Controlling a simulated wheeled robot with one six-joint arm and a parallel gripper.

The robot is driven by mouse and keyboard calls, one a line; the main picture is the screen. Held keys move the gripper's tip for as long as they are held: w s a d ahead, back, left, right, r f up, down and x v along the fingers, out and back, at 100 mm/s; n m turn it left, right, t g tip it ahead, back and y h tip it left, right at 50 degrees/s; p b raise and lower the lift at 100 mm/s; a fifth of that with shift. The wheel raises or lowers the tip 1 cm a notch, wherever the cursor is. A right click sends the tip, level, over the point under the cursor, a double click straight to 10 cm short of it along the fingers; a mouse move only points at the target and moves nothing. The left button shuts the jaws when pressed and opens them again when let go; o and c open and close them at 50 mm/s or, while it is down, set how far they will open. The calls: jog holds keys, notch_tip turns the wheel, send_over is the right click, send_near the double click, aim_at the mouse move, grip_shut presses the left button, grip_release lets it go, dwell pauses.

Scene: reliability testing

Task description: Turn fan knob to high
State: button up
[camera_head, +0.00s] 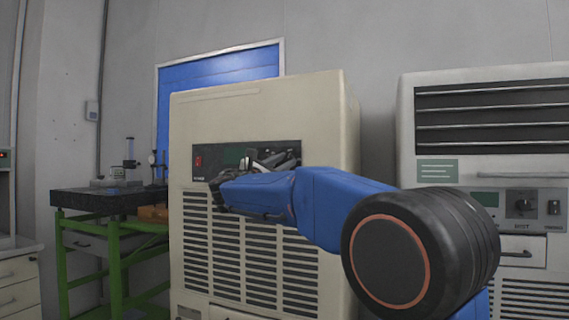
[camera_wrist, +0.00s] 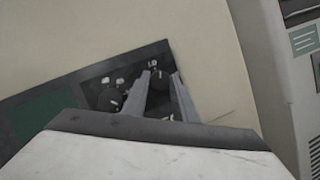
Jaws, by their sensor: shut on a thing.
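The beige cabinet (camera_head: 320,130) has a dark control panel (camera_head: 228,155) on its upper front. In the wrist view a black knob (camera_wrist: 160,78) with a small "LO" mark above it sits between my two grey fingers; I take it as the fan knob. My gripper (camera_wrist: 162,82) is shut on this knob, with one finger on each side. My fingers hide part of the knob and the labels around it, so its setting cannot be read. In the head view my gripper (camera_head: 270,160) is against the panel's right part, and the knob is hidden there.
A second black knob (camera_wrist: 108,99) sits just left of my fingers. A red switch (camera_head: 198,161) is at the panel's left end. Another cabinet (camera_head: 405,110) with its own knob (camera_head: 522,204) stands at right. A green-framed table (camera_head: 62,270) stands at left.

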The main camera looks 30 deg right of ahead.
jog(key=m+g, duration=0.1)
jog(key=m, duration=0.1)
jog(key=m+g, duration=0.1)
jog(key=m, duration=0.1)
jog(key=shift+w+r+m+y, duration=0.1)
jog(key=shift+m+y, duration=0.2)
jog(key=shift+m, duration=0.1)
jog(key=m+g, duration=0.1)
jog(key=m, duration=0.3)
jog(key=shift+a+r+g+y, duration=0.1)
jog(key=shift+g+y, duration=0.2)
jog(key=shift+g, duration=0.1)
jog(key=m+y, duration=0.1)
jog(key=m, duration=0.3)
jog(key=shift+r+g+y, duration=0.15)
jog(key=shift+g+y, duration=0.25)
jog(key=shift+m+y, duration=0.5)
jog(key=shift+m, duration=0.8)
jog(key=o, duration=1)
jog(key=shift+o, duration=0.2)
jog(key=shift+r, duration=0.1)
